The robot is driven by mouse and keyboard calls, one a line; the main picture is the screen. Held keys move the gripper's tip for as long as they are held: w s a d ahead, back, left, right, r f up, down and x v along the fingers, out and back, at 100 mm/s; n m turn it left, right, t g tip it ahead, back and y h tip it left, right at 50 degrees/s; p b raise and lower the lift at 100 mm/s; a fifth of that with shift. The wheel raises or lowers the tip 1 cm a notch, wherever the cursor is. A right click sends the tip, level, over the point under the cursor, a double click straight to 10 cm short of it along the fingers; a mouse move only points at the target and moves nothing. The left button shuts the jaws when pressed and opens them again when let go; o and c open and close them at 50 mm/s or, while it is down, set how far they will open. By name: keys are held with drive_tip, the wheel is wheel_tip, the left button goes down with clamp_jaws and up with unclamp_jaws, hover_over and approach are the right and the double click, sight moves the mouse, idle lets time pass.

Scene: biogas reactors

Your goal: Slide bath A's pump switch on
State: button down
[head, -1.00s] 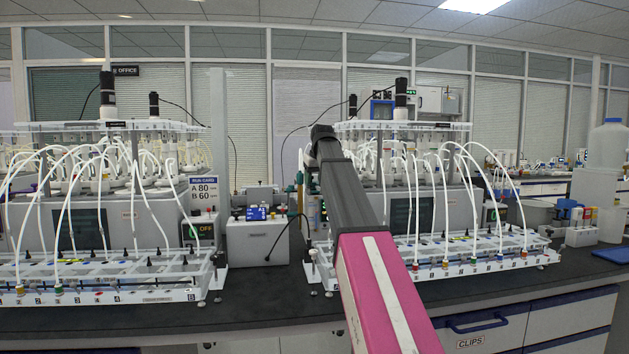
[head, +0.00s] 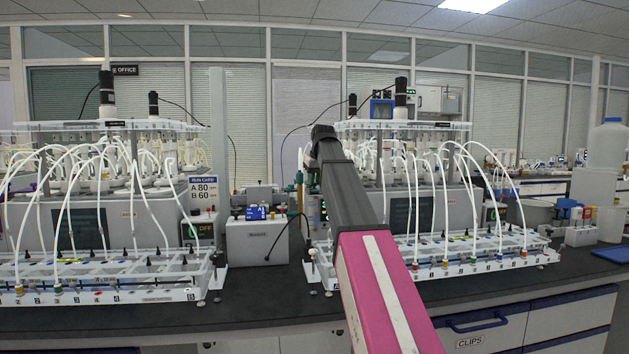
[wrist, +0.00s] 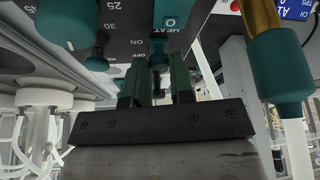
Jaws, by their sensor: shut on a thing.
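In the wrist view, the fingers of my gripper (wrist: 157,88) are shut on a small dark slider knob (wrist: 157,62) on a dark control panel (wrist: 125,45). The fingers hide most of the knob. A teal switch (wrist: 170,18) marked "O" is above, beside the word "HEAT". A large teal dial (wrist: 68,22) with numbers around it is at upper left. In the head view, my arm hides my gripper and most of this panel, at the left end of the right-hand reactor rig (head: 435,205). I cannot read the bath's letter there.
A teal and brass fitting (wrist: 280,75) hangs close to the right of my gripper. In the head view, a grey box (head: 257,241) stands between the two rigs. White tubes arch over both rigs.

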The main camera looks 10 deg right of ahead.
drive_tip(key=shift+s, duration=0.2)
drive_tip(key=c, duration=1)
unclamp_jaws()
drive_tip(key=v, duration=1)
drive_tip(key=shift+s+r, duration=0.15)
drive_tip(key=shift+r, duration=0.25)
